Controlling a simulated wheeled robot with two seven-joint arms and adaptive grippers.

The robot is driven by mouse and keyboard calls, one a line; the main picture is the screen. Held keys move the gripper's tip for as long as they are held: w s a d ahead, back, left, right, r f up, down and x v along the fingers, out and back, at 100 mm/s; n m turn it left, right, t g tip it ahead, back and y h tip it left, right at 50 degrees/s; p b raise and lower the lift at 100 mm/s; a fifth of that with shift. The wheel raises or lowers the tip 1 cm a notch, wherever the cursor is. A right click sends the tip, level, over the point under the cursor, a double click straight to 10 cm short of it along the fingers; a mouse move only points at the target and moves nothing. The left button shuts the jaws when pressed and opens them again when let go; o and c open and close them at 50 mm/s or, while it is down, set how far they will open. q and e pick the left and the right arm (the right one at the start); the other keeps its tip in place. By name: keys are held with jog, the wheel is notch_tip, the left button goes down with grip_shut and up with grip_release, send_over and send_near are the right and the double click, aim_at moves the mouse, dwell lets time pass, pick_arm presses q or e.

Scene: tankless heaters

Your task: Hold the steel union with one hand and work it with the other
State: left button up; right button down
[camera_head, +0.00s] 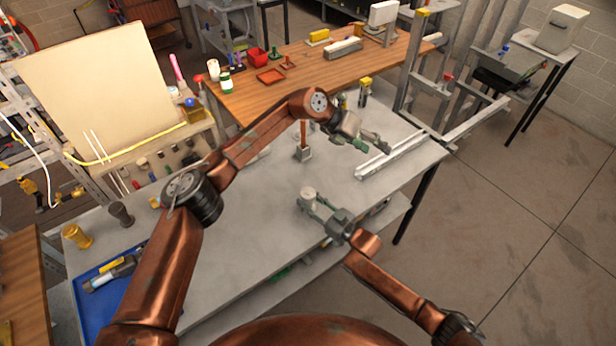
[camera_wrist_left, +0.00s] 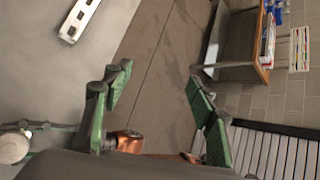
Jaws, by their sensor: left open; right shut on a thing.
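The steel union (camera_head: 309,196) is a small pale grey cylinder in the jaws of my right gripper (camera_head: 312,206), over the grey workbench. My right gripper is shut on it. My left gripper (camera_head: 375,146) is open and empty, beyond and to the right of the union, apart from it, near a slotted metal rail. In the left wrist view, the green-padded fingers of my left gripper (camera_wrist_left: 160,95) are spread wide with nothing between them. The union (camera_wrist_left: 12,148) shows at that view's lower left edge, partly cut off, beside green fingers of my right gripper.
The slotted rail (camera_head: 398,157) lies at the workbench's (camera_head: 262,222) right end. A tool with a brown handle and grey head (camera_head: 304,150) stands mid-bench. A blue tray (camera_head: 85,312) and a brass cylinder (camera_head: 77,236) are at the left. Bare bench lies around the union.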

pick_arm(q)
jog(key=w+d+r+n+t+h, duration=0.1)
jog(key=w+d+r+t+h, duration=0.2)
jog(key=r, duration=0.8)
jog(key=w+d+r+t+h, duration=0.1)
jog(key=w+r+t+h, duration=0.35)
jog(key=r, duration=0.55)
jog(key=w+a+n+t+y, duration=0.7)
jog(key=w+a+n+y, duration=0.15)
jog(key=w+a, duration=0.4)
jog(key=m+g+y, duration=0.4)
jog(key=g+y, duration=0.4)
jog(key=g, duration=0.8)
send_over(308, 193)
notch_tip(308, 193, down, 33)
jog(key=shift+r, duration=0.1)
jog(key=shift+f, duration=3.95)
jog(key=shift+c, duration=0.2)
